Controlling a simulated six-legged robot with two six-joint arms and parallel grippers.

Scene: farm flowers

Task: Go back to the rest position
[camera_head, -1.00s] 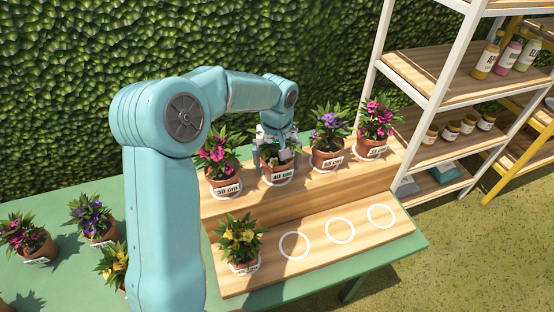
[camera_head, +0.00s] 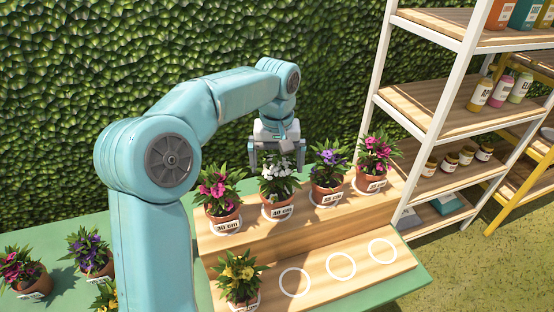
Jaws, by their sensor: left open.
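My left gripper (camera_head: 277,158) is open and empty above the white-flowered pot (camera_head: 277,205), which is labelled 40 cm. The fingers sit around the top of its plant or just above it; I cannot tell if they touch leaves. The pot stands upright on the upper step of the wooden stand (camera_head: 235,251). On the same step are a pink-flowered pot (camera_head: 221,211) labelled 30 cm, a purple-flowered pot (camera_head: 327,191) and another pink-flowered pot (camera_head: 372,178). My right gripper is not in view.
A yellow-flowered pot (camera_head: 239,289) stands on the lower step, beside three empty white circles. More pots (camera_head: 92,262) stand on the green table (camera_head: 62,227) at left. White-framed shelves (camera_head: 437,118) with bottles and jars rise at right. A hedge (camera_head: 130,60) is behind.

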